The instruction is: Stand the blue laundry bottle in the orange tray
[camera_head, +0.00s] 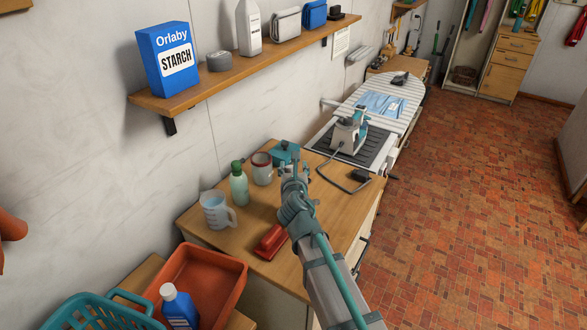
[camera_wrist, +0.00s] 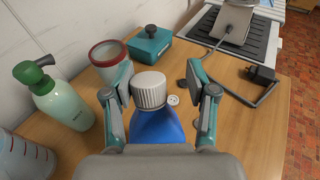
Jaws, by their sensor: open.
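A blue bottle with a ribbed white cap (camera_wrist: 155,125) is between the two fingers of my gripper (camera_wrist: 158,80) in the wrist view, with the wooden counter around it. The fingers are open, one on each side of the cap. In the head view my gripper (camera_head: 293,168) is over the counter, and its arm hides this bottle. The orange tray (camera_head: 236,268) is at the lower left in the head view, below the counter's near end. Another blue bottle with a pale cap (camera_head: 180,310) shows at the tray; I cannot tell whether it stands inside.
A green spray bottle (camera_head: 239,185), measuring jug (camera_head: 215,212), red-rimmed jar (camera_head: 262,168) and teal box (camera_wrist: 150,45) stand nearby on the counter. A red brush-like object (camera_head: 271,241) lies near its front edge. A teal basket (camera_head: 95,312) is beside the tray. A shelf (camera_head: 200,90) overhangs.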

